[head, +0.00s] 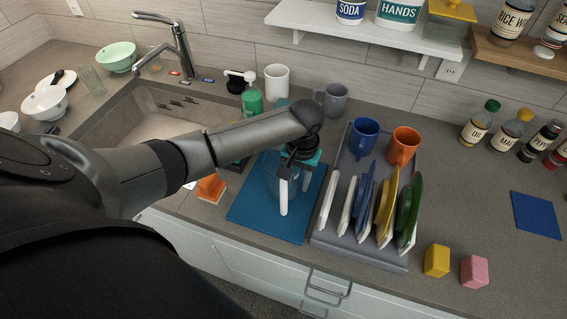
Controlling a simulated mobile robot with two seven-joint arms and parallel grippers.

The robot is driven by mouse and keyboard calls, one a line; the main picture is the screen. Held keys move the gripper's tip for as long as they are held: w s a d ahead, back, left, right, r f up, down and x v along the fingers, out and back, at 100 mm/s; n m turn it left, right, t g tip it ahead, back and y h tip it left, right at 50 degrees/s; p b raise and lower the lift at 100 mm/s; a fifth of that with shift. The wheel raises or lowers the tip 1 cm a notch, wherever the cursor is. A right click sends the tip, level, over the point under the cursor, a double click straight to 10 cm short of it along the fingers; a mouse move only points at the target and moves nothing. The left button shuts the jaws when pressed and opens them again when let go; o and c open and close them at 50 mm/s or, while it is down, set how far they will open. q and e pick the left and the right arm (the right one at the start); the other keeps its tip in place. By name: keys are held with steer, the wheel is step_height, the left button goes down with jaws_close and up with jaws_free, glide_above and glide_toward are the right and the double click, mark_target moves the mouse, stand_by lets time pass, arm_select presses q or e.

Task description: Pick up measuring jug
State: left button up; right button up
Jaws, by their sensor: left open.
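The measuring jug (271,183) is a clear, see-through vessel standing on a blue mat (247,213) at the middle of the counter. A pale upright strip, which looks like its handle, faces the front. My left arm comes in from the left over the sink, and my left gripper (294,172) is over the jug, pointing down. The gripper is open, with its fingers close to the top of the handle. I cannot tell whether they touch it. The gripper and wrist hide part of the jug's rim. My right gripper is not in view.
A rack (330,242) with several upright plates, a blue mug (362,139) and an orange mug (403,147) stands just right of the jug. A grey mug (333,101) and a white cup (277,82) are behind. An orange sponge (211,188) lies left of the mat.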

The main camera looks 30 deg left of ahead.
mark_target(296, 188)
arm_select(q)
step_height(296, 188, down, 3)
steer(key=shift+a+f, duration=0.1)
steer(key=shift+a, duration=0.05)
jaws_close()
stand_by(1.4)
